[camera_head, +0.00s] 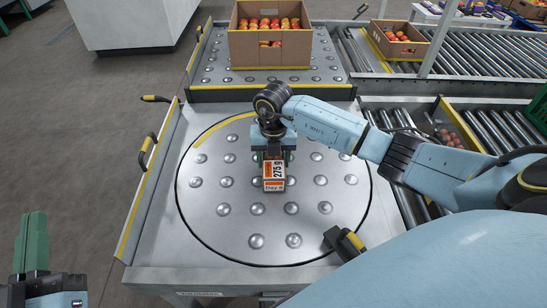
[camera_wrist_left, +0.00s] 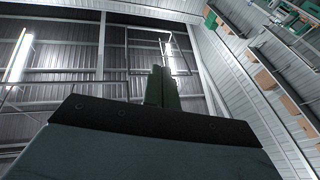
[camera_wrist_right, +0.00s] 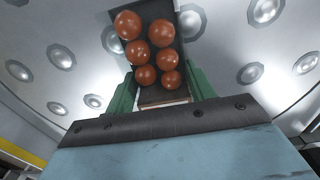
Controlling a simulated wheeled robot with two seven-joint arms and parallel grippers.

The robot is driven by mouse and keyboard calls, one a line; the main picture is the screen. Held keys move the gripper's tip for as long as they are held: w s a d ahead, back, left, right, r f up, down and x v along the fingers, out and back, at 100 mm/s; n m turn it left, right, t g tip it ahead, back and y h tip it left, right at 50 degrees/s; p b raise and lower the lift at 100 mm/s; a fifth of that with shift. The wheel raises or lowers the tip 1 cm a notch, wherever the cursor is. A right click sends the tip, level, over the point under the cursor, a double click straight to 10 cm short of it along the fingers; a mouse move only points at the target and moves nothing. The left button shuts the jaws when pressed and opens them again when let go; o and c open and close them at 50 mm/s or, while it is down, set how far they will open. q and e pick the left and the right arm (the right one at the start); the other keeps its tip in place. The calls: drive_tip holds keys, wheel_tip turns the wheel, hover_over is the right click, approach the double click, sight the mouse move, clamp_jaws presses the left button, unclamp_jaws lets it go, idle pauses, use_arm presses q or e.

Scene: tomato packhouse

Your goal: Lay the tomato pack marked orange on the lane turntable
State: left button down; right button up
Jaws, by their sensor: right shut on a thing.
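The tomato pack (camera_head: 274,175) has an orange and white label reading 275 g. In the right wrist view the pack (camera_wrist_right: 149,92) shows as a dark tray with several red tomatoes. My right gripper (camera_head: 273,156) is shut on one end of the pack; its green fingers (camera_wrist_right: 160,95) flank the tray. The pack is over the middle of the lane turntable (camera_head: 225,235), a round steel plate with ball studs. Whether it touches the studs I cannot tell. My left gripper (camera_head: 32,245) is at the lower left, off the table; its fingers look close together and hold nothing visible.
A cardboard box of tomatoes (camera_head: 270,48) stands on the ball table behind the turntable. A smaller box (camera_head: 398,42) and roller conveyors (camera_head: 490,60) are at the right. A yellow-edged rail (camera_head: 137,215) with black handles borders the left side. A black and yellow handle (camera_head: 345,243) is at the front right.

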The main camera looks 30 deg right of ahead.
drive_tip(key=o, duration=1.2)
drive_tip(key=shift+o, duration=0.2)
use_arm(q)
drive_tip(key=shift+r, duration=0.1)
use_arm(e)
wheel_tip(320, 180, up, 3)
drive_tip(key=shift+r+p, duration=0.2)
drive_tip(key=shift+p, duration=0.65)
wheel_tip(320, 180, up, 4)
drive_tip(key=shift+f+p, duration=0.25)
drive_tip(key=shift+p, duration=0.45)
use_arm(q)
drive_tip(key=s+a+f+g+y+p, duration=0.1)
drive_tip(key=s+a+f+g+y, duration=0.1)
drive_tip(key=f+g, duration=0.5)
drive_tip(key=s+a+f+g+y+p, duration=0.1)
drive_tip(key=s+a+f+g+y, duration=0.2)
drive_tip(key=s+f+g, duration=0.3)
drive_tip(key=shift+s+a+f+n+g, duration=0.4)
drive_tip(key=shift+a+f+g, duration=0.15)
drive_tip(key=shift+f, duration=1.8)
use_arm(e)
wheel_tip(320, 180, up, 6)
drive_tip(key=shift+r, duration=0.25)
